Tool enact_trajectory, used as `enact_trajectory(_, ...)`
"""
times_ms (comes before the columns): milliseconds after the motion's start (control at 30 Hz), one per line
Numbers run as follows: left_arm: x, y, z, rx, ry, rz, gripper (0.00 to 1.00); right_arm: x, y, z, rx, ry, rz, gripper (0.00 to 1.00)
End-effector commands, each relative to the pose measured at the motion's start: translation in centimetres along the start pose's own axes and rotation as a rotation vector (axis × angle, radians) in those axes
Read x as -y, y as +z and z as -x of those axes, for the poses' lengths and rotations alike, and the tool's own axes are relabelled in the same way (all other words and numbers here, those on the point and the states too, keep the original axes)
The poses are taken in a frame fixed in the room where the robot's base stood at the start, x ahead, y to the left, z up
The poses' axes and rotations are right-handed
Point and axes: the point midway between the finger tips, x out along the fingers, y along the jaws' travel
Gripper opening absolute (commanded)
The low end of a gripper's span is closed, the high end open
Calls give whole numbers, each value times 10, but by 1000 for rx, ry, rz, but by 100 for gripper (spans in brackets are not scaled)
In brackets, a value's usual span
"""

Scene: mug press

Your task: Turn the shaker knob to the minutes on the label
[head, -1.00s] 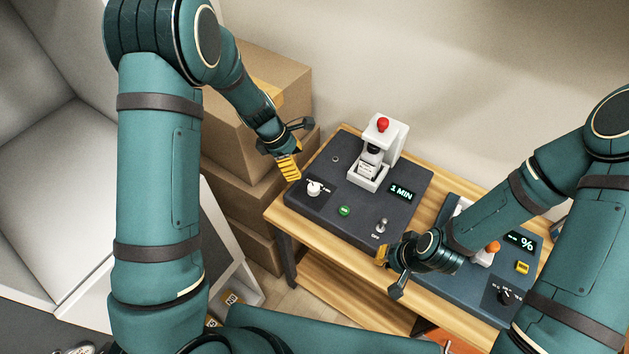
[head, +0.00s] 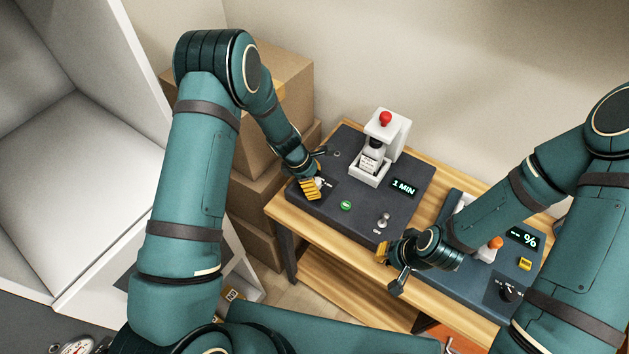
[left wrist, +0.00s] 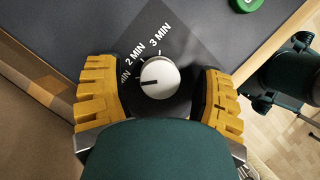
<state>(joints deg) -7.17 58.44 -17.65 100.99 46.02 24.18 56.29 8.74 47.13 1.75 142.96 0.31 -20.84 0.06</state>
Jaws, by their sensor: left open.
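The shaker (head: 356,207) is a dark grey box with a white knob (left wrist: 160,78) at its left front corner. The knob's dark line points left, toward a partly hidden MIN mark; 2 MIN and 3 MIN marks follow clockwise. The display (head: 404,188) reads 1 MIN. A vial with a white label (head: 368,165) stands in the white holder; its text is too small to read. My left gripper (head: 312,187) is open, its yellow fingers on either side of the knob with gaps visible in the left wrist view. My right gripper (head: 390,266) is near the shaker's front right corner; its opening is unclear.
The shaker has a green button (head: 346,205), a toggle switch (head: 383,220) and a red-topped press (head: 386,118). A second blue-grey device (head: 480,287) stands to the right on the wooden table (head: 283,212). Cardboard boxes (head: 262,190) are stacked left of the table.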

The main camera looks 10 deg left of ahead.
Motion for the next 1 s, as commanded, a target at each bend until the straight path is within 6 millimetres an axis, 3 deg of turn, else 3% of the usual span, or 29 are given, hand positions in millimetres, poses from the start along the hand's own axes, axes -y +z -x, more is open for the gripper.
enact_trajectory(100, 0, 0, 0, 0, 0, 0, 68, 0, 0, 0, 0, 0, 0, 0)
enact_trajectory(133, 0, 0, 0, 0, 0, 0, 63, 0, 0, 0, 0, 0, 0, 0)
enact_trajectory(300, 0, 0, 0, 0, 0, -1, 3, 0, 0, 0, 0, 0, 0, 0)
enact_trajectory(333, 0, 0, 0, 0, 0, -1, 0, 0, 0, 0, 0, 0, 0, 0)
enact_trajectory(733, 0, 0, 0, 0, -12, -30, 0, 0, 0, 0, 0, 0, 0, 0)
enact_trajectory(1000, 0, 0, -1, 0, -71, -170, 0, 0, 0, -1, 0, 0, 0, 0)
